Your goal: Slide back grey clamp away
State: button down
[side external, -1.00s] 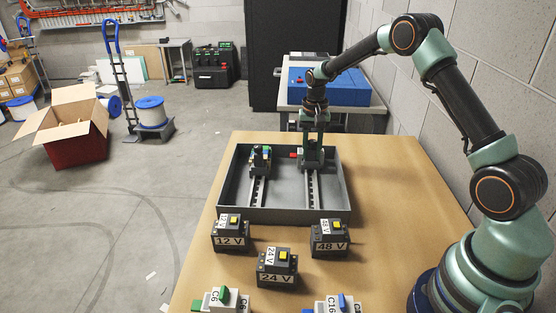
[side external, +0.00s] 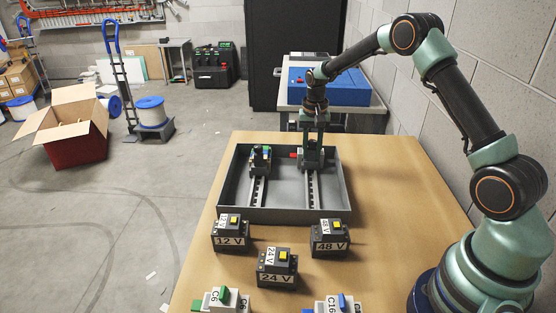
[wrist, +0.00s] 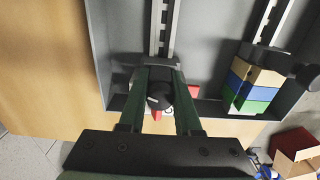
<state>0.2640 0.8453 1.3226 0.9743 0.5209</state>
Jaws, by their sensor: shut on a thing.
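The grey clamp (wrist: 158,62) sits at the back end of the right-hand rail (side external: 311,188), inside the grey tray (side external: 232,180). A dark round knob (wrist: 159,97) of the clamp shows between my fingers in the wrist view. My gripper (side external: 311,160) reaches down from above at the back of the tray. Its two green fingers (wrist: 160,76) are shut on the clamp. In the side view the fingers hide most of the clamp. A small red part (side external: 295,155) shows just left of it.
Labelled blocks 12 V (side external: 230,240), 24 V (side external: 277,278) and 48 V (side external: 329,247) stand in front of the tray. The tray's back wall is close behind my gripper.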

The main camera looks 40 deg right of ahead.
jog(key=s+a, duration=1.1)
jog(key=shift+s+a+r, duration=0.1)
jog(key=shift+a, duration=0.05)
jog(key=c, duration=0.6)
grip_release()
notch_tip(320, 180, up, 12)
dwell(0.4)
jog(key=s+a+r+n+t, duration=0.2)
jog(key=s+r+n+t, duration=0.3)
jog(key=s+r+n, duration=0.2)
jog(key=s+n, duration=0.2)
jog(key=shift+s+r+t, duration=0.2)
jog(key=shift+s+t, duration=0.1)
jog(key=shift+s, duration=0.05)
